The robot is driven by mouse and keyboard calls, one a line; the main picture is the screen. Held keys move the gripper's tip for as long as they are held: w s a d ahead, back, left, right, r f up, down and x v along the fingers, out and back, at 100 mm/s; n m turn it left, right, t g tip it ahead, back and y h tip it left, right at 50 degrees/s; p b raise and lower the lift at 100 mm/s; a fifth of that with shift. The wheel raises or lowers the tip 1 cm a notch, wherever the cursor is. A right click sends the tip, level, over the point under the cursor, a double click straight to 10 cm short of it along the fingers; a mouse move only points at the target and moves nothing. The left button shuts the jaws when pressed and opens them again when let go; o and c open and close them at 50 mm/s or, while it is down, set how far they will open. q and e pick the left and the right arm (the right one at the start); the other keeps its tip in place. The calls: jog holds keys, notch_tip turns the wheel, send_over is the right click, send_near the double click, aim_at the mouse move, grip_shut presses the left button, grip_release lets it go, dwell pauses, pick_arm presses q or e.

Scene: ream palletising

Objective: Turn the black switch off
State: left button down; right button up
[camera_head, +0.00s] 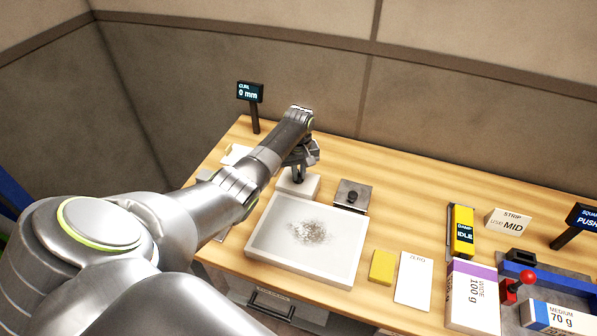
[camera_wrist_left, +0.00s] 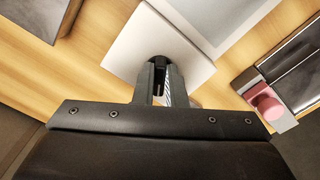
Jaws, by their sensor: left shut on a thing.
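A white box (camera_head: 306,186) stands on the wooden bench just behind the white tray. It also shows in the left wrist view (camera_wrist_left: 128,45). My left gripper (camera_head: 297,174) reaches down onto the top of this box. In the left wrist view its fingers (camera_wrist_left: 160,88) are close together around a small black part, the black switch (camera_wrist_left: 158,68), on the box. The fingers hide most of the switch, so its position cannot be made out. My right gripper is not in view.
The white tray (camera_head: 262,240) holds grey debris. A dark plate with a black knob (camera_head: 352,196) lies right of the box. A pink knob (camera_wrist_left: 265,104) shows beside the gripper. A display (camera_head: 250,92) reads 0 mm. Yellow and white blocks, cartons and a red-knobbed lever stand to the right.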

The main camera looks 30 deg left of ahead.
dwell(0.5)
pick_arm(q)
jog(key=c, duration=1.5)
grip_release()
